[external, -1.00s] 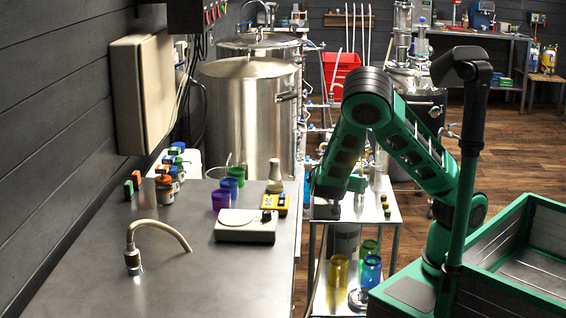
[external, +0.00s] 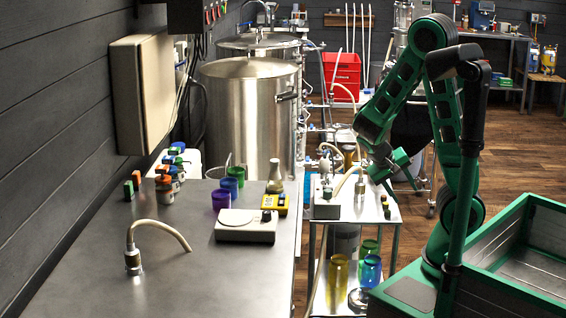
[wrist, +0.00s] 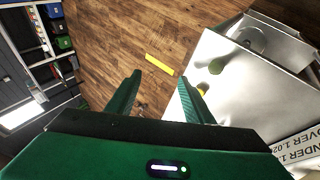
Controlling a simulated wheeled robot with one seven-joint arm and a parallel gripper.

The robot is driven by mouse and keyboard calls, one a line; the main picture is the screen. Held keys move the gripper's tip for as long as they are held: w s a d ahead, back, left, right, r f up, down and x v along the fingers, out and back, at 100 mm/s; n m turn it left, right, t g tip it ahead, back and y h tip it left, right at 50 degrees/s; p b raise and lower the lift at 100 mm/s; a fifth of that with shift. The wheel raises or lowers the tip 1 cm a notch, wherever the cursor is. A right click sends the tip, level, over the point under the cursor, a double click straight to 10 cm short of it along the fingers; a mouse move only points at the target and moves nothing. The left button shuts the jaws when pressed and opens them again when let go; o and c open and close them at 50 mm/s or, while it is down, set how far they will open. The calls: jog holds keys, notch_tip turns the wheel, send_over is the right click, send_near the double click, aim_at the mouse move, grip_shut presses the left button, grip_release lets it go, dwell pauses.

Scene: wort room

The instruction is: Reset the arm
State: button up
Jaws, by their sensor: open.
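My gripper (external: 393,180) is at the end of my raised, folded green arm, above the right side of the small metal cart (external: 385,208) in the external view. In the wrist view my gripper (wrist: 158,90) shows two green fingers spread apart with nothing between them. Wooden floor (wrist: 115,50) lies below the gap, and the cart's pale top (wrist: 225,100) is under the right finger. Small yellow and green items (external: 386,207) stand on the cart's right edge.
A steel bench (external: 190,270) at left holds purple, blue and green cups (external: 221,199), a flask (external: 275,176) and a white device (external: 246,226). Steel tanks (external: 250,115) stand behind. A pump-like device (external: 326,195) is on the cart; coloured cups (external: 370,270) are below. Open floor (external: 510,150) lies at right.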

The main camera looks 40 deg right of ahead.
jog(key=s+a+r+t+y, duration=0.1)
jog(key=s+a+r+y, duration=0.1)
jog(key=s+r+y, duration=0.5)
jog(key=s+r, duration=0.2)
jog(key=s, duration=0.3)
jog(key=shift+s+r, duration=0.25)
jog(key=shift+s, duration=0.1)
jog(key=shift+w+a, duration=0.1)
jog(key=shift+w+f, duration=0.25)
jog(key=shift+w, duration=0.25)
dwell(1.4)
